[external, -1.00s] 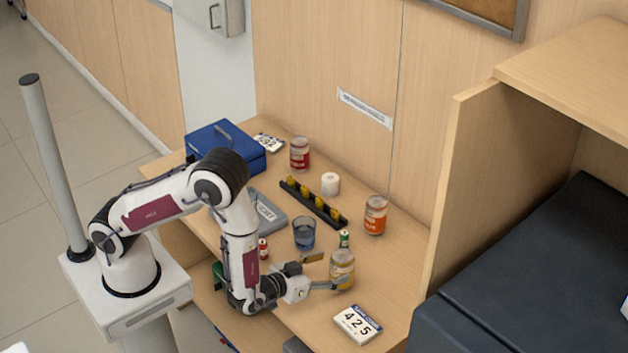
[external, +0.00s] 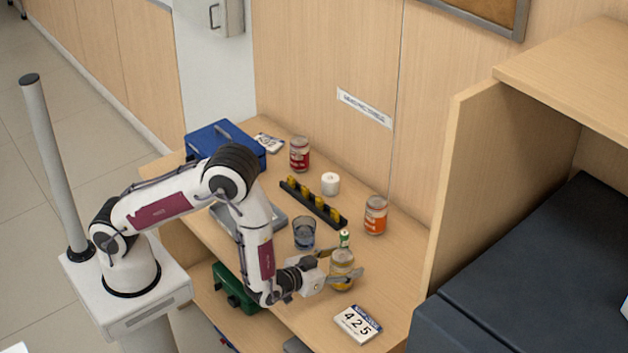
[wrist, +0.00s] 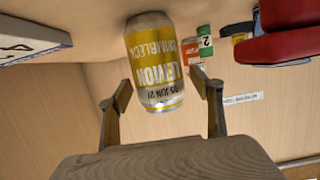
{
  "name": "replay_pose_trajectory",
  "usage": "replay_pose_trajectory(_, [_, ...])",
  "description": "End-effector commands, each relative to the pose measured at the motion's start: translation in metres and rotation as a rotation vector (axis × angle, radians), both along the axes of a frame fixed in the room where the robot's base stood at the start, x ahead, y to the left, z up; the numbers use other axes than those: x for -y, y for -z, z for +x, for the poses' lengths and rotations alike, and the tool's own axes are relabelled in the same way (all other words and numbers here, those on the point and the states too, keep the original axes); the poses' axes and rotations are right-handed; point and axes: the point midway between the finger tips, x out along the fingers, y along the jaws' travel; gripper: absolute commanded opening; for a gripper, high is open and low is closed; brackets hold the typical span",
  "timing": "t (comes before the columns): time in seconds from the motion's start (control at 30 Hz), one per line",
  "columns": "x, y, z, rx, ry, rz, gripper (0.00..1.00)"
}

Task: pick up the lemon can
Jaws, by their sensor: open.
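The lemon can (external: 342,268), yellow and silver-white, stands on the counter near its front right part. In the wrist view the lemon can (wrist: 155,62) appears upside down, with its label readable in part. My gripper (external: 343,265) is open, with one finger on each side of the can. In the wrist view the fingertips of my gripper (wrist: 162,90) flank the lower part of the can in the picture. Gaps seem to show on both sides, and I cannot tell whether either finger touches it.
A number sign "425" (external: 358,323) lies just right of the can. A glass (external: 304,233), an orange can (external: 375,215) and a black rack (external: 312,203) are farther back. A blue box (external: 215,143) sits at the far end.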

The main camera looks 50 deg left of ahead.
Motion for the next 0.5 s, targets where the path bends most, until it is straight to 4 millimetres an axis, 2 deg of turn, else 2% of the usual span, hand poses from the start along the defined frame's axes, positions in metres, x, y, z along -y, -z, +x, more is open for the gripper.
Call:
replay_pose_trajectory(0.13, [0.0000, -0.0001, -0.0001, 0.000, 0.000, 0.000, 0.65])
replay_pose_trajectory(0.33, [0.0001, -0.0002, -0.0002, 0.000, 0.000, 0.000, 0.13])
replay_pose_trajectory(0.5, [0.0004, -0.0008, 0.0001, 0.002, 0.001, -0.001, 0.12])
